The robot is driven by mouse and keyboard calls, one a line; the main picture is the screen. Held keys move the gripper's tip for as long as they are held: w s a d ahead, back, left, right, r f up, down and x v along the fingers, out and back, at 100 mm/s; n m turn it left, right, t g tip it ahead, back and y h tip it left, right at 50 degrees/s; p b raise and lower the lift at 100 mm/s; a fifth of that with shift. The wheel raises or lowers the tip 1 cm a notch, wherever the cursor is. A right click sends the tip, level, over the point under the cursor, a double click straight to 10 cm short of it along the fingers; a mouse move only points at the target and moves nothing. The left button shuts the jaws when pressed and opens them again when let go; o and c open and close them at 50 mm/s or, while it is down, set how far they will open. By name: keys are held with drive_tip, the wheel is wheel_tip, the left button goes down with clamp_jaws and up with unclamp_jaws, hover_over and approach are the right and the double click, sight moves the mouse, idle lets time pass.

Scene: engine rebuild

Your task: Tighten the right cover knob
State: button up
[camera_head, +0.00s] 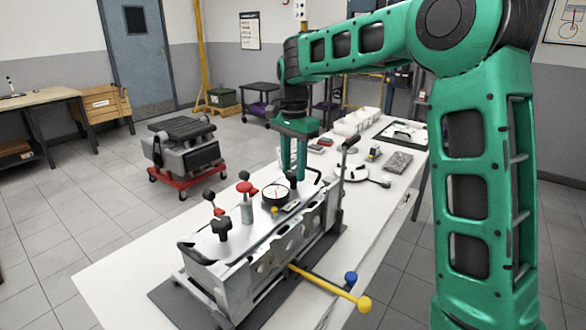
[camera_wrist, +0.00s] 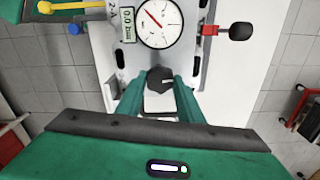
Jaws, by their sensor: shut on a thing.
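The right cover knob (camera_head: 292,178) is black and stands at the far right end of the silver cover (camera_head: 205,244) on the engine block (camera_head: 245,268). My gripper (camera_head: 296,172) reaches down onto this knob from above. In the wrist view the two green fingers of my gripper (camera_wrist: 161,84) are on either side of the dark, faceted knob (camera_wrist: 160,77) and shut on it. Part of the knob is hidden by the fingers. The other black cover knob (camera_head: 221,227) stands at the near left end of the cover.
A dial gauge (camera_head: 275,194) sits on the cover close to the knob. A yellow-ended bar (camera_head: 340,295) sticks out over the white table (camera_head: 120,285).

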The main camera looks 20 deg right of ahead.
sight(293, 172)
drive_tip(key=shift+m, duration=0.5)
drive_tip(key=o, duration=1.1)
drive_tip(key=shift+w+r, duration=0.1)
drive_tip(key=shift+r, duration=5.3)
drive_tip(key=shift+d, duration=0.1)
